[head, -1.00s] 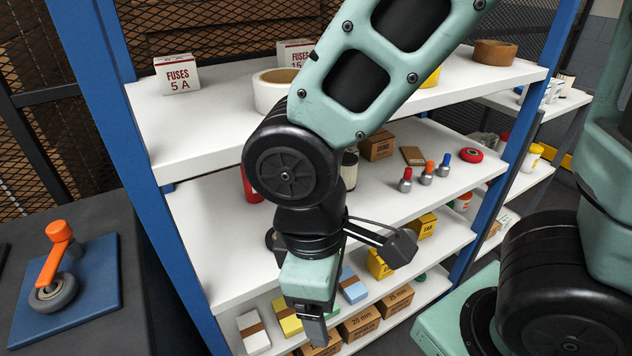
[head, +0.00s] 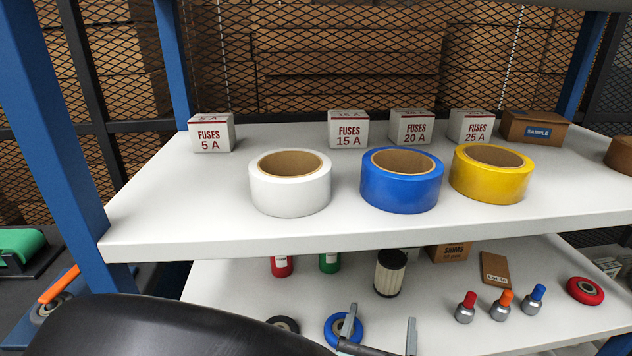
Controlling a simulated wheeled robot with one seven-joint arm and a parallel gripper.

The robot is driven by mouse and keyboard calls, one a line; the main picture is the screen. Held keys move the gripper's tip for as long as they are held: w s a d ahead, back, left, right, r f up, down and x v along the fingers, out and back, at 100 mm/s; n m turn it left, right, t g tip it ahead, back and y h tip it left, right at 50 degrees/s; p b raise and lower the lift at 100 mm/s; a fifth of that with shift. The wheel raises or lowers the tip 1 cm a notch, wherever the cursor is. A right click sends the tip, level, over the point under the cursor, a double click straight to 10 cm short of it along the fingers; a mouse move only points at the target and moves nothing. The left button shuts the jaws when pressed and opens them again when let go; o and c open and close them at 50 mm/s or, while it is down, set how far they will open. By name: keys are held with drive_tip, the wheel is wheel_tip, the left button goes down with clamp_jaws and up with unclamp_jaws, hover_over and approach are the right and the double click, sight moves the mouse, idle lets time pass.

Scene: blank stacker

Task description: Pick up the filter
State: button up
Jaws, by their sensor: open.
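The filter (head: 390,274), a pale pleated cylinder with a black top cap, stands upright on the second shelf (head: 440,290), below the front edge of the top shelf. Its top is close under that edge in the picture. My gripper (head: 380,328) is at the bottom of the head view, with two grey fingers spread apart and nothing between them. It is nearer to me than the filter and below it in the picture, apart from it. My dark arm link hides part of the lower shelf.
The top shelf (head: 180,222) holds white tape (head: 290,195), blue tape (head: 400,192), yellow tape and fuse boxes. Near the filter are red and green containers (head: 330,263), a cardboard box, a blue wheel (head: 332,326) and several knobbed parts. A blue post (head: 50,130) stands left.

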sight(389, 274)
drive_tip(key=p+x, duration=0.2)
drive_tip(key=x, duration=0.9)
drive_tip(key=shift+w, duration=0.25)
drive_tip(key=shift+p+x, duration=0.75)
drive_tip(key=shift+x, duration=1.95)
drive_tip(key=shift+d+r, duration=0.1)
drive_tip(key=c, duration=1.1)
